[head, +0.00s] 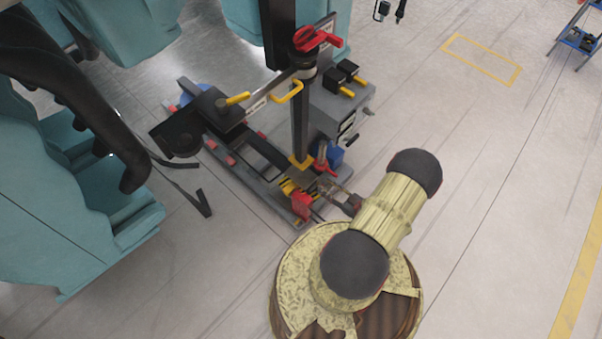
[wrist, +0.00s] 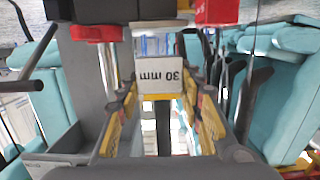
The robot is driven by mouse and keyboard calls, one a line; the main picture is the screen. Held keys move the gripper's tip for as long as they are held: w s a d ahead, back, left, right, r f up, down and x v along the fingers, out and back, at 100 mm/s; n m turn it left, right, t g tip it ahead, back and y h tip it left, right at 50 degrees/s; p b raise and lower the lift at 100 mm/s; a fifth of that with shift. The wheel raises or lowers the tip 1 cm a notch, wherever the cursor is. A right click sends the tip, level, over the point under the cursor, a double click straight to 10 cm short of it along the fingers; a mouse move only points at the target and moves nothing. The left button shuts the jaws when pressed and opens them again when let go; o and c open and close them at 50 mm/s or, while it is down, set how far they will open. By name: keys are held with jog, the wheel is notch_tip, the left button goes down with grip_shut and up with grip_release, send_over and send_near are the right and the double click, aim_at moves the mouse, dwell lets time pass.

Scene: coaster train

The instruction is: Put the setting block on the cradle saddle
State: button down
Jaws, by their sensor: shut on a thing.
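The setting block (wrist: 161,78), pale grey and marked "30 mm" upside down, sits between the yellow-padded fingers of my gripper (wrist: 161,92) in the wrist view. My gripper is shut on it. In the head view my gripper (head: 325,188) is low at the near end of the grey stand, beside a red part (head: 302,205) and yellow-and-black markings (head: 288,187). The block is too small there to make out clearly. I cannot tell for certain which part is the cradle saddle, or whether the block touches anything below it.
A dark post (head: 300,125) with a red handle (head: 316,38) rises from the stand. Teal seats (head: 75,215) stand at left. Open floor (head: 490,140) lies at right.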

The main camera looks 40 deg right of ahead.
jog(key=b, duration=0.3)
send_over(301, 174)
jog(key=shift+s, duration=0.25)
jog(key=f, duration=0.1)
jog(key=f+b, duration=0.2)
jog(key=shift+w+f, duration=0.3)
jog(key=shift+r, duration=0.1)
jog(key=c, duration=1.2)
grip_release()
jog(key=shift+c, duration=0.2)
jog(key=shift+o, duration=0.3)
